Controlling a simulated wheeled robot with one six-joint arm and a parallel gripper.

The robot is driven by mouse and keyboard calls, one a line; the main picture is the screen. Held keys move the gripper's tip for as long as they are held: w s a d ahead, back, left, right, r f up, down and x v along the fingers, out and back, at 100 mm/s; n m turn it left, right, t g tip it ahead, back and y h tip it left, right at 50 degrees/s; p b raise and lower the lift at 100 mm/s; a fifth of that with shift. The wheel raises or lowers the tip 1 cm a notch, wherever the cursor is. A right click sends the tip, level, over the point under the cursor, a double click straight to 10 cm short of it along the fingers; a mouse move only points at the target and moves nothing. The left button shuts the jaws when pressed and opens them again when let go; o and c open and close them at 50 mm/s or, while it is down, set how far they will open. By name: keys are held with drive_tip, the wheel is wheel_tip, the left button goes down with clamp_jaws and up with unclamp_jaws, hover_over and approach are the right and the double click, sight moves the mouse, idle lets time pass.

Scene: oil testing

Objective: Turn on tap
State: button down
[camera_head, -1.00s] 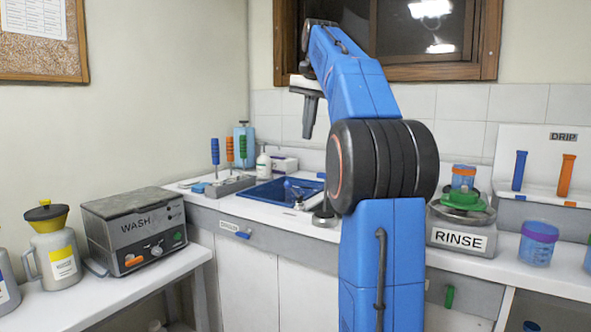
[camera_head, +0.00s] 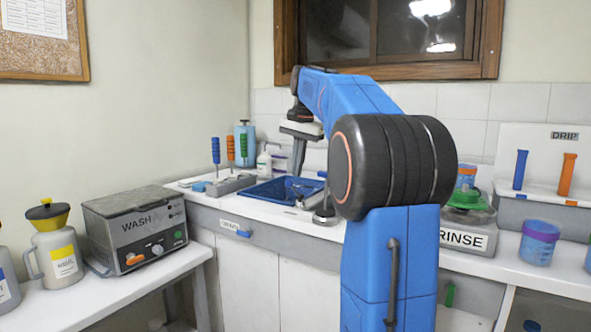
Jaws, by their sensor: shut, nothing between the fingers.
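The blue sink basin (camera_head: 262,190) is set in the white counter near the corner. Small grey metal parts, perhaps of the tap (camera_head: 312,203), show at its right front edge. The tap's shape is mostly unclear, partly hidden by my arm. My gripper (camera_head: 297,172) points down above the basin, shut and empty. I cannot tell whether it touches anything. No running water can be made out.
A rack with blue, orange and green brushes (camera_head: 215,151) stands left of the sink, with bottles (camera_head: 264,160) behind. The grey WASH unit (camera_head: 135,228) is on the left bench. The RINSE unit (camera_head: 466,226) and DRIP board (camera_head: 540,165) stand right.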

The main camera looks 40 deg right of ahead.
drive_tip(key=shift+w+a+f, duration=0.15)
drive_tip(key=shift+a+f, duration=0.15)
drive_tip(key=shift+a+f, duration=0.65)
